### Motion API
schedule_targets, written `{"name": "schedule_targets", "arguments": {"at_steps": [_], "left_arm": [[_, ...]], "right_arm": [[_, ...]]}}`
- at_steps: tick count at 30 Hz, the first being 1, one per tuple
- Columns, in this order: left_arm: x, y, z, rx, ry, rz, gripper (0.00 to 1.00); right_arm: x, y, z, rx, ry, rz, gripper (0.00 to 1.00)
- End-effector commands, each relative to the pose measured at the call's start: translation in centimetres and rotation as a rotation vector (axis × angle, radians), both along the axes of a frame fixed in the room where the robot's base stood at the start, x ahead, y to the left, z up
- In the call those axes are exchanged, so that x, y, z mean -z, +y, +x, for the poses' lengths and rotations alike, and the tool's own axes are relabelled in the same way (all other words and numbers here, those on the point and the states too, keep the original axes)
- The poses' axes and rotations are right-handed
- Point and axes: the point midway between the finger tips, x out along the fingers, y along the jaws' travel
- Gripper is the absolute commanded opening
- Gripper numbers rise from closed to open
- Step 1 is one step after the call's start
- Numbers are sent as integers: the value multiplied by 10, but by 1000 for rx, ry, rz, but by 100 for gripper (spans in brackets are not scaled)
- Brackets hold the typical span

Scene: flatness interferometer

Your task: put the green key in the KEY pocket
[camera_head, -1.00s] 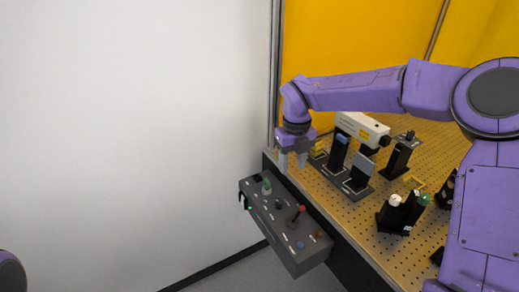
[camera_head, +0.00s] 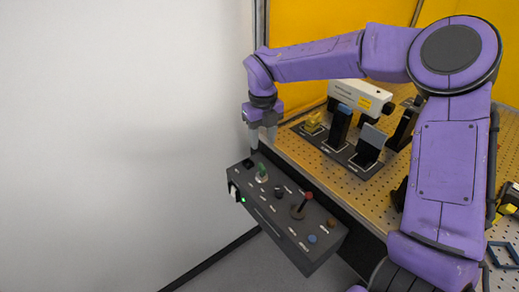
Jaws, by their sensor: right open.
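The green key (camera_head: 262,170) stands upright in a light round switch near the far end of the grey control box (camera_head: 311,260). A dark square recess (camera_head: 248,163) lies beside it at the box's far corner; its label is too small to read, so I cannot tell whether it is the KEY pocket. My right gripper (camera_head: 262,144) points down with its fingers apart and empty, just above and behind the key in the picture, not visibly touching it. My left gripper is out of view.
The box top also has a red-tipped lever (camera_head: 306,199), a blue button (camera_head: 312,239) and an orange-brown button (camera_head: 331,223). A perforated bench (camera_head: 297,157) behind carries a black tray of optical parts and a white instrument (camera_head: 360,97). A white wall fills the left.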

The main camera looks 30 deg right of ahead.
Motion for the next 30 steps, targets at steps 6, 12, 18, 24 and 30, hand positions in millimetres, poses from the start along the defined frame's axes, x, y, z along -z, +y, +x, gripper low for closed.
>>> {"name": "schedule_targets", "arguments": {"at_steps": [6,12,18,24,30], "left_arm": [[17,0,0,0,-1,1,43],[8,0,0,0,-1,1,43],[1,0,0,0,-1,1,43],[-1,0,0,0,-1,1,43],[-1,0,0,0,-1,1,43]], "right_arm": [[23,0,0,-1,2,-1,45],[56,1,0,-3,6,-1,45],[97,1,0,-4,5,-2,45],[119,1,1,-4,1,-1,45],[123,1,1,-3,0,0,45]]}}
